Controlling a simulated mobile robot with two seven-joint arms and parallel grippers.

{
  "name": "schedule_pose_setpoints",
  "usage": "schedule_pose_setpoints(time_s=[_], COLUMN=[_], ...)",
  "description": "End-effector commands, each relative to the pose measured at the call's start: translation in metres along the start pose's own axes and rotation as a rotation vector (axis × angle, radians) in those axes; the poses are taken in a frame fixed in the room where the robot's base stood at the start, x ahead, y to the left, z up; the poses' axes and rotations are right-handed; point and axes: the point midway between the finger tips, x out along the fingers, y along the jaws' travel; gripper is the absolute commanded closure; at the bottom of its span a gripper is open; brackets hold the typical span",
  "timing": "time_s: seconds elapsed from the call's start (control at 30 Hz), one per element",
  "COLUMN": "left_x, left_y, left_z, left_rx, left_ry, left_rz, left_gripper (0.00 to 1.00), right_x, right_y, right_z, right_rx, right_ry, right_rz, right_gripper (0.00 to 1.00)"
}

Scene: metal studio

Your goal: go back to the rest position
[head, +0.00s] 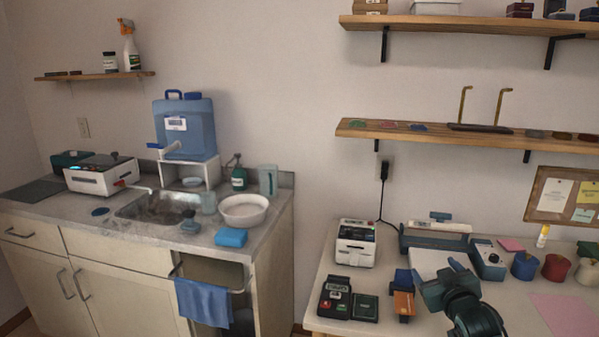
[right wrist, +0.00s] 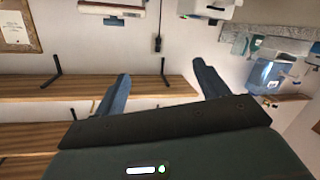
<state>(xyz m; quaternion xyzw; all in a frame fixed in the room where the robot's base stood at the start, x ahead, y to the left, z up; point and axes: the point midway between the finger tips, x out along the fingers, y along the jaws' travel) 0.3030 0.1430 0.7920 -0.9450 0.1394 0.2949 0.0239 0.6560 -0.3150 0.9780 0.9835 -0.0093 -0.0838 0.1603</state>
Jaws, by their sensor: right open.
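My right gripper (head: 437,279) is at the lower right of the head view, in front of the white table (head: 408,326) and partly covering what lies on it. It looks dark teal. In the right wrist view its two fingers stand wide apart, with nothing between them (right wrist: 161,84). That view is upside down, with the wall and shelves beyond the fingers. My left gripper is in neither view.
The table holds a card terminal (head: 335,297), a white device (head: 356,243), an orange card on a stand (head: 403,304) and several small pots. A wooden shelf (head: 480,137) is on the wall above. A sink counter (head: 275,226) stands at the left.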

Motion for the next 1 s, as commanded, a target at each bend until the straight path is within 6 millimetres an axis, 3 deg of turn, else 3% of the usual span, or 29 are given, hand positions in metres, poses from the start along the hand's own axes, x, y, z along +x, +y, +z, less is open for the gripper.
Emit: schedule_pose_setpoints(time_s=[0.03, 0.17, 0.3, 0.43, 0.6, 0.7, 0.8, 1.0], left_x=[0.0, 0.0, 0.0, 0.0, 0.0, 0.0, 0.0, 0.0], left_y=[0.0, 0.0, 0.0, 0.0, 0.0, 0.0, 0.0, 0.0], left_z=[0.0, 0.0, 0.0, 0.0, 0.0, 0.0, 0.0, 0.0], left_rx=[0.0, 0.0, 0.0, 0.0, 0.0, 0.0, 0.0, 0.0], left_ry=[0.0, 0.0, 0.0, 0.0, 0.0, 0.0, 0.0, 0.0], left_rz=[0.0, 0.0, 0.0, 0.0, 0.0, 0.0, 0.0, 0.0], left_gripper=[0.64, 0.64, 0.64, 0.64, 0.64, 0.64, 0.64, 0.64], right_x=[-0.013, -0.054, -0.122, -0.196, -0.278, -0.307, -0.322, -0.325], right_y=[-0.019, -0.068, -0.126, -0.173, -0.209, -0.219, -0.224, -0.225], right_z=[0.021, 0.068, 0.12, 0.155, 0.175, 0.178, 0.179, 0.179], right_rx=[0.002, 0.015, 0.053, 0.108, 0.181, 0.212, 0.227, 0.231], right_ry=[-0.024, -0.082, -0.161, -0.24, -0.327, -0.359, -0.376, -0.38], right_rz=[-0.03, -0.107, -0.204, -0.287, -0.356, -0.376, -0.386, -0.388], right_gripper=[0.27, 0.27, 0.27, 0.27, 0.27, 0.27, 0.27, 0.27])
